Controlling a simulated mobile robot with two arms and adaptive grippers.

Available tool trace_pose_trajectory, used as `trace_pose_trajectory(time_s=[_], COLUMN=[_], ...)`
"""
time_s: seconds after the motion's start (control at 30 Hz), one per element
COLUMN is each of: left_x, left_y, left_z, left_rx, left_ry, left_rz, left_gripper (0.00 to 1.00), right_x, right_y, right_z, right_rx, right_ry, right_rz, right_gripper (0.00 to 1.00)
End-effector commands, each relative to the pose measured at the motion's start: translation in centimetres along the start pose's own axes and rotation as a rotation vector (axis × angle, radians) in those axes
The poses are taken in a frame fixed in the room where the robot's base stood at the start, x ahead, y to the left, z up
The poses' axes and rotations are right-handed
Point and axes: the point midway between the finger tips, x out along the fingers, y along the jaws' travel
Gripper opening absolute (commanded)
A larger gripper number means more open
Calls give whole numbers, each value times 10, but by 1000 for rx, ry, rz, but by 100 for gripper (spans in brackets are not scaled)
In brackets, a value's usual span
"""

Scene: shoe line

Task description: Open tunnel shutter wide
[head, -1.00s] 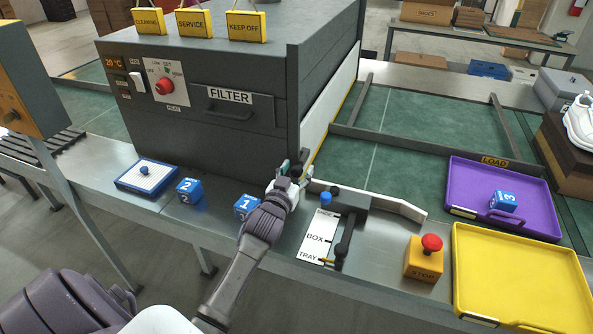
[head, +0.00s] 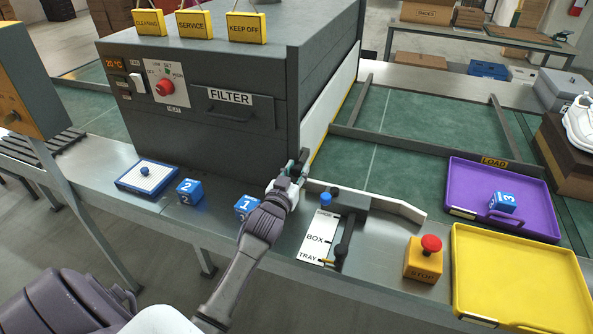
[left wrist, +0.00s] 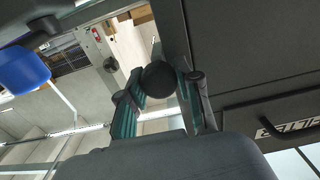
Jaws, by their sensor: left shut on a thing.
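The tunnel (head: 200,65) is a dark grey box with a FILTER drawer on its front. A white panel (head: 335,85) with a yellow lower edge is on its right side; I cannot tell how far the shutter is open. My left gripper (head: 299,163) is at the tunnel's lower right front corner. In the left wrist view a dark round knob (left wrist: 158,79) sits between the gripper's green-sided fingers, and they are shut on it. The knob's link to the shutter is hidden. My right gripper is not in view.
A lever slot with a BOX/TRAY label (head: 317,237) and a blue button (head: 326,198) lie right of my left arm. Blue cube 1 (head: 246,206) is close by the arm. A red-topped stop button (head: 431,243), purple tray (head: 470,180) and yellow tray (head: 520,275) stand further right.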

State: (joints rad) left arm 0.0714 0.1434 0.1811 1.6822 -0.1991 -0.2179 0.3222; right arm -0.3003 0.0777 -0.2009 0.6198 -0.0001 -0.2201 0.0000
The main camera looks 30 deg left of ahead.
Motion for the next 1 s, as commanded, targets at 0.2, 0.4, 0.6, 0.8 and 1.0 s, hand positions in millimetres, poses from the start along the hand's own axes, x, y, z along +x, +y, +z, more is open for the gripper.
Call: trace_pose_trajectory(time_s=[0.2, 0.4, 0.6, 0.8, 1.0], left_x=[0, 0, 0, 0, 0], left_y=[0, 0, 0, 0, 0], left_z=[-37, -87, -142, -179, -189], left_rx=[1, -1, -1, 1, 0], left_ry=[2, 3, 4, 3, 4], left_rz=[-1, -1, -1, -1, 0], left_gripper=[0, 0, 0, 0, 0], right_x=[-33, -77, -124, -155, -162], right_y=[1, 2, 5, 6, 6], right_z=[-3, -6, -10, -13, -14], right_rx=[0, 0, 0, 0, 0], right_ry=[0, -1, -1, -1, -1], right_rz=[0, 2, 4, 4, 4], right_gripper=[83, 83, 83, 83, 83])
